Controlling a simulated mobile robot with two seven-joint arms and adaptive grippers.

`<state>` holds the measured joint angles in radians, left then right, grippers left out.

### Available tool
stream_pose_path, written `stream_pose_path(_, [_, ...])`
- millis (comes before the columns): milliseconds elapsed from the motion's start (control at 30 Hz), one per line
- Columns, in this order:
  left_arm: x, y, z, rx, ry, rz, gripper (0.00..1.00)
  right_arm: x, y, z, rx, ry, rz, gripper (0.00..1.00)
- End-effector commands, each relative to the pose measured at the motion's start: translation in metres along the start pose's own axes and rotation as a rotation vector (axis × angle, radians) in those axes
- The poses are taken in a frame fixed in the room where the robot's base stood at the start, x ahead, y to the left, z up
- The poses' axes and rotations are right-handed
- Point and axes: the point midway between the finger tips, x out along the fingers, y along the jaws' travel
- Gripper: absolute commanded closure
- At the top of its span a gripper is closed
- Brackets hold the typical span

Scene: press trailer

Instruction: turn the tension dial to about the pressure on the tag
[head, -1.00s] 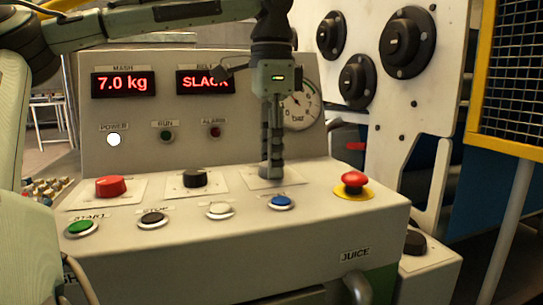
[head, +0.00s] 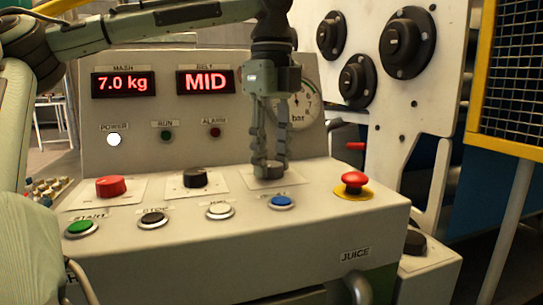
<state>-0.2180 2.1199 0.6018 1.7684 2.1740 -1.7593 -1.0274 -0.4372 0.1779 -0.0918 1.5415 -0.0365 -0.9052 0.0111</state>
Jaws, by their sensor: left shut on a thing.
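My left gripper (head: 269,168) comes down from above and is shut on a dark dial (head: 269,173) on the right plate of the panel. The fingers hide much of this dial and its pointer. The round pressure gauge (head: 306,112), marked bar, is partly hidden behind the gripper; its needle points roughly upward. The belt display (head: 206,82) reads MID in red. I cannot make out a tag with a target pressure. My right gripper is not in view.
A red knob (head: 110,186) and a black knob (head: 195,178) sit left of the held dial. Green, black, white and blue buttons (head: 282,202) line the front. A red emergency stop (head: 353,182) stands at right. The mash display (head: 122,84) reads 7.0 kg.

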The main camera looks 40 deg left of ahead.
Motion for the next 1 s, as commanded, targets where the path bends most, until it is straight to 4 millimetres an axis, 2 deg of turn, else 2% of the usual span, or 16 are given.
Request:
stream_pose_path(300, [0.0002,-0.0001,0.0002,0.251,-0.001,0.001,0.94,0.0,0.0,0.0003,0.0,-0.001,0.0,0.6])
stream_pose_path(500, [0.0,-0.0001,0.0001,0.354,-0.001,0.0,0.94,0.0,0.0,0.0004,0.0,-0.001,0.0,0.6])
stream_pose_path(1000, [-0.0001,-0.0002,0.0001,0.431,0.0,-0.001,0.94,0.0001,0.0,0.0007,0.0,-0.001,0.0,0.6])
